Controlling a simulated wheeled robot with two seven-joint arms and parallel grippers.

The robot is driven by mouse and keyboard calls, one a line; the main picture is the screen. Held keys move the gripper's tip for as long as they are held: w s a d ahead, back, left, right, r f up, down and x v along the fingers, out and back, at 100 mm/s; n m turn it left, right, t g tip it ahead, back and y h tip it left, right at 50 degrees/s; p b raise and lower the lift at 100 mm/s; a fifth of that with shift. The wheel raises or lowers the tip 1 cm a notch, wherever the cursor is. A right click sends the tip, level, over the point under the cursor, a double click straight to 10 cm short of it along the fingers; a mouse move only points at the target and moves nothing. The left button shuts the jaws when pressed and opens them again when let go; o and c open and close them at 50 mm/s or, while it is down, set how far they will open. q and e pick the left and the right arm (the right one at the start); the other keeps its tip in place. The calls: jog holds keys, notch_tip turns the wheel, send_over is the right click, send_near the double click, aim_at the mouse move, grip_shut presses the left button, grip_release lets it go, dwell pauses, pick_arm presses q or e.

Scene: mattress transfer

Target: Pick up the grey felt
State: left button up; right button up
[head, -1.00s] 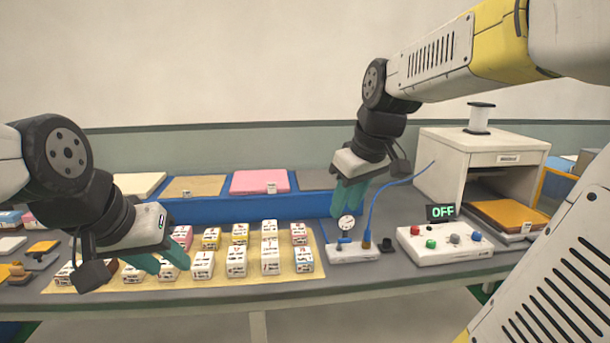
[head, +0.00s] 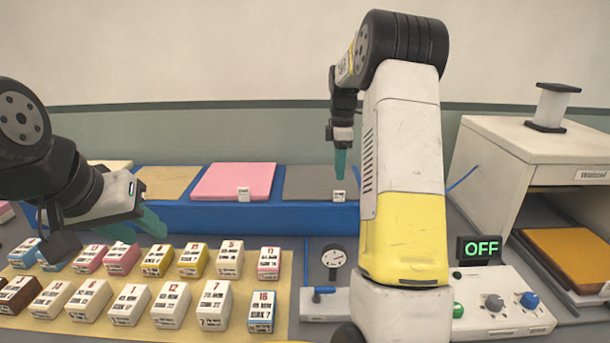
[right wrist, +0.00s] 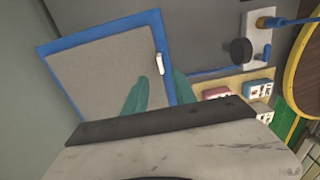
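The grey felt (head: 307,181) is a flat square on the blue stand, right of the pink sheet. In the right wrist view the grey felt (right wrist: 105,75) lies flat with a blue border around it. A small white label block (head: 339,196) sits at its front edge. My right gripper (head: 340,163) points down above the felt's right part; it is empty. In the right wrist view its two teal fingers (right wrist: 160,97) are apart, over the felt's edge near the label. My left gripper (head: 143,222) is open and empty above the numbered blocks, away from the felt.
The blue stand (head: 230,216) also holds a pink sheet (head: 235,180) and a tan sheet (head: 168,181). Several numbered blocks stand in front on a yellow mat. A gauge (head: 334,257), a control box reading OFF (head: 500,310) and a white cabinet (head: 520,140) are at right.

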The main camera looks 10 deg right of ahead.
jog(key=f, duration=0.7)
jog(key=shift+s+d+f, duration=0.1)
jog(key=shift+d+f, duration=0.1)
jog(key=shift+f, duration=0.2)
jog(key=shift+c, duration=0.4)
grip_shut()
